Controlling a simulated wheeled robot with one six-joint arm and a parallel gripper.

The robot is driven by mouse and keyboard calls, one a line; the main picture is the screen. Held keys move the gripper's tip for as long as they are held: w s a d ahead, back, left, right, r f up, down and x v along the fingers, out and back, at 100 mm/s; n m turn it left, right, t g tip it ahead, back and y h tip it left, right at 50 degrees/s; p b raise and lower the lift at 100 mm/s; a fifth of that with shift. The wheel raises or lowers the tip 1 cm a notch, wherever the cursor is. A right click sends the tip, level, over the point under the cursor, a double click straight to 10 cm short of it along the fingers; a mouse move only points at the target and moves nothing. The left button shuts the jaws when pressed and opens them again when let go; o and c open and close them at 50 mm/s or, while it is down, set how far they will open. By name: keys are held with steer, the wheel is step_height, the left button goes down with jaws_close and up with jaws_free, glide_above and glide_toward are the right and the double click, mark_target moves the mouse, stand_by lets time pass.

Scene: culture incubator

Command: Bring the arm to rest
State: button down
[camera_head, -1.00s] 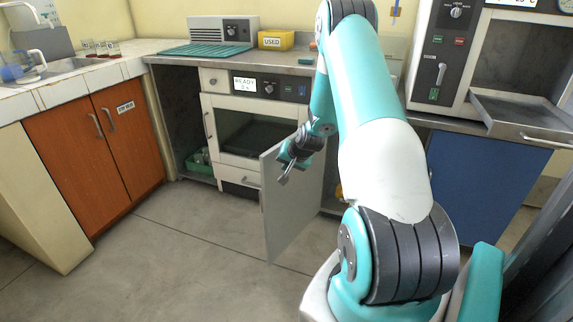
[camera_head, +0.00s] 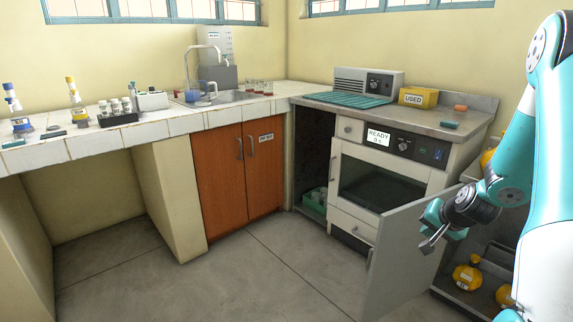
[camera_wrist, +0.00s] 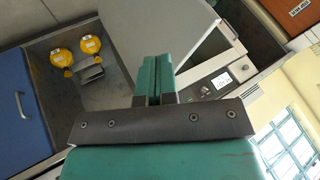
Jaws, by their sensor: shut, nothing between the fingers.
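My gripper (camera_head: 432,244) is at the right in the head view, at the end of my teal and white arm. It is in front of the open grey cabinet door (camera_head: 396,262); I cannot tell how far apart they are. In the wrist view my gripper (camera_wrist: 156,62) shows its two teal fingers together with nothing between them. The same door (camera_wrist: 165,35) shows beyond the fingers there, and the picture is tilted.
The white incubator (camera_head: 385,180) with a READY display stands left of the door. Yellow flasks (camera_head: 467,275) sit in the open cabinet at right. A yellow USED box (camera_head: 418,97) is on the counter. Orange cupboards (camera_head: 235,175) stand at the middle. The floor (camera_head: 230,285) in front is clear.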

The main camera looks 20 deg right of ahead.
steer(key=w+a+r+n+g+y, duration=0.1)
steer(key=a+r+n+y, duration=0.3)
steer(key=a, duration=0.9)
steer(key=w+a+r+n+g+y, duration=0.1)
steer(key=a+r+n, duration=0.5)
steer(key=a, duration=0.7)
steer(key=s+a+r+n+g+y, duration=0.1)
steer(key=s+a+r+n+g, duration=0.3)
steer(key=s+a, duration=0.55)
steer(key=s+a+r+n+g, duration=0.1)
steer(key=s+a+r+n, duration=0.35)
steer(key=s+a, duration=0.5)
steer(key=a+p+v, duration=0.2)
steer(key=p+v, duration=0.7)
steer(key=a+r+p+v, duration=0.1)
steer(key=a+p+v, duration=0.1)
steer(key=p+v, duration=0.7)
steer(key=shift+r+p, duration=0.45)
steer(key=shift+p, duration=0.15)
steer(key=shift+n, duration=0.25)
